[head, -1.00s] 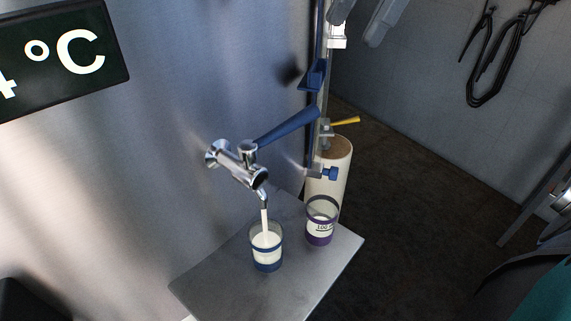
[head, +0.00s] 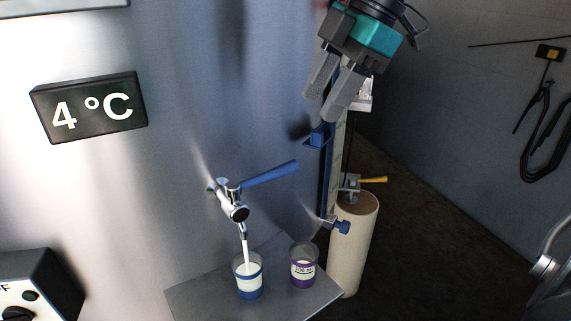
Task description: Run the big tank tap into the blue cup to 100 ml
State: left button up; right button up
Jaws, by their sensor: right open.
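The big tank tap (head: 233,205) sticks out of the steel tank wall, its blue lever (head: 270,174) pointing right. White milk runs from its spout into the blue cup (head: 249,282), a clear cup with blue bands that stands on the metal shelf (head: 200,299) and holds milk. A purple cup (head: 303,269) marked 100 ml stands to its right. My right gripper (head: 327,109) is open and empty, above and to the right of the tap lever and apart from it. My left gripper is not in view.
A blue-edged sight gauge (head: 325,185) with a blue knob (head: 342,227) stands right of the tap. Beside it are a yellow-handled valve (head: 372,180) and a cream cylinder (head: 353,245). A 4 °C display (head: 89,107) and a switch box (head: 38,288) are on the left.

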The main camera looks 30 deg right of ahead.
aim_at(285, 165)
jog(key=b+x, duration=0.1)
jog(key=x, duration=1.2)
jog(key=shift+a, duration=0.1)
jog(key=shift+c, duration=0.3)
grip_shut()
dwell(0.3)
